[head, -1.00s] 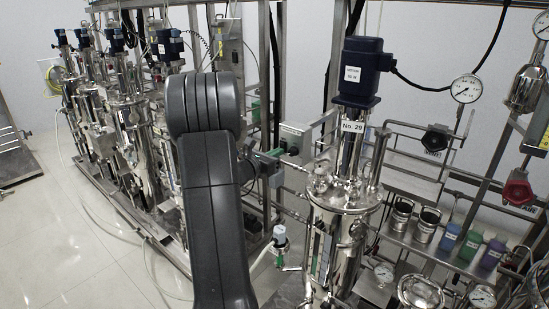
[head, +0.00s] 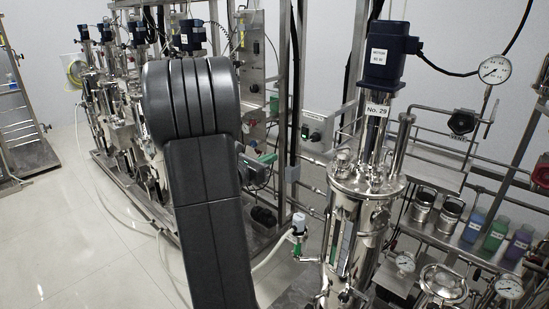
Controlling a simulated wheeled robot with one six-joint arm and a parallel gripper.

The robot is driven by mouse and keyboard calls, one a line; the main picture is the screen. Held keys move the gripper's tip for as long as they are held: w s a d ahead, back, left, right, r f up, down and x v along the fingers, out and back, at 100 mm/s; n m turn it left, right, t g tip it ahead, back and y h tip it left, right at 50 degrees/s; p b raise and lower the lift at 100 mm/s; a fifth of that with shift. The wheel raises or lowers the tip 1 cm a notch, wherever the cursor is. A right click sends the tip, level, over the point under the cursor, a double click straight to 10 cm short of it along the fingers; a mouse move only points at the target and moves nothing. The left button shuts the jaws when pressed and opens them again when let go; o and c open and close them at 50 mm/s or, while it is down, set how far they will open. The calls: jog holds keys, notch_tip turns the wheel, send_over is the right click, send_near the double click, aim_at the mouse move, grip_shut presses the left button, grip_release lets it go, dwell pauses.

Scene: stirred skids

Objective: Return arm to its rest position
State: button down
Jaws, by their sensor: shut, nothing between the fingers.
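My arm rises from the bottom of the head view as a dark grey link with a thick rounded elbow (head: 190,95) at its top.
A steel vessel (head: 360,220) labelled No. 29, with a dark blue motor (head: 390,55), stands right of the arm. A valve with a white top (head: 299,222) is between them. More reactors (head: 110,110) line the left. Tiled floor (head: 100,240) is open at lower left.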

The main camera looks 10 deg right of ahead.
jog(key=shift+w+d, duration=0.1)
dwell(0.3)
jog(key=w+d+r+p, duration=0.2)
jog(key=w+d+p, duration=0.3)
jog(key=d, duration=0.1)
jog(key=shift+d, duration=0.2)
